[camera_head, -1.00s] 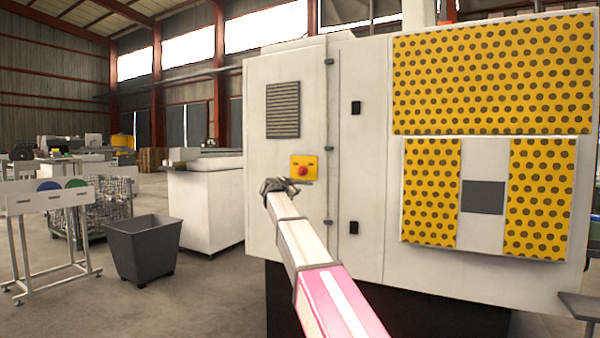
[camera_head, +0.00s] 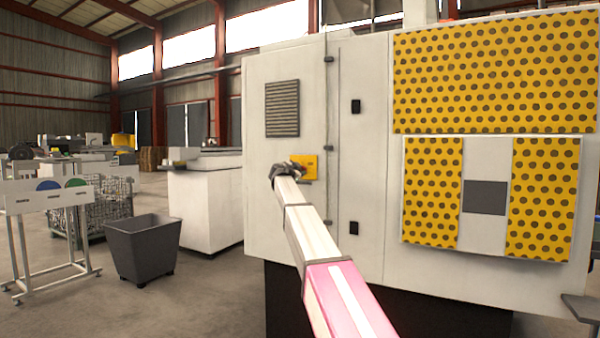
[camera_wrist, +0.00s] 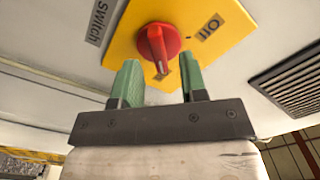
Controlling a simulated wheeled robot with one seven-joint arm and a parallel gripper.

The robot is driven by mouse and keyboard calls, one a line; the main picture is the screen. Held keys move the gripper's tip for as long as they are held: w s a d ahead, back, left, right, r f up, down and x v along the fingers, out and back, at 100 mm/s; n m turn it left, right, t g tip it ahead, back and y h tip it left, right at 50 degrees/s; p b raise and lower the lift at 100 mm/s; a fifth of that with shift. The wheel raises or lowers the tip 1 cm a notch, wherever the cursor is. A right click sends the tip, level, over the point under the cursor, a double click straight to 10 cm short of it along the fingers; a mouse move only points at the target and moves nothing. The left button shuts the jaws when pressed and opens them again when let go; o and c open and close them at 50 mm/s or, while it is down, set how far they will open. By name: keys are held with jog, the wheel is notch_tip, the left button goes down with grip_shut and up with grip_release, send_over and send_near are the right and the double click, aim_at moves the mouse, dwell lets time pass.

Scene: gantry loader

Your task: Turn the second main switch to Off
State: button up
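The switch is a red rotary knob (camera_wrist: 157,44) on a yellow plate (camera_wrist: 190,18). In the head view the yellow plate (camera_head: 308,164) is on the grey cabinet door, with the knob hidden behind my gripper (camera_head: 287,171). In the wrist view my gripper (camera_wrist: 160,68) is open, its two green fingers apart. The knob lies just beyond the fingertips, roughly centred between them; I see no clear contact. The knob's raised bar runs toward the gap between the fingers, near a small, partly hidden mark. A label that seems to read Off (camera_wrist: 209,28) is to the right.
A grey label ending in "Switch" (camera_wrist: 101,20) is beside the plate. A dark vent grille (camera_head: 282,109) is above the switch, with hinges (camera_head: 328,222) along the door's right edge. A grey bin (camera_head: 143,247) and white cabinet (camera_head: 205,205) stand to the left.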

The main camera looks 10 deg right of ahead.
jog(key=shift+x, duration=0.8)
grip_shut()
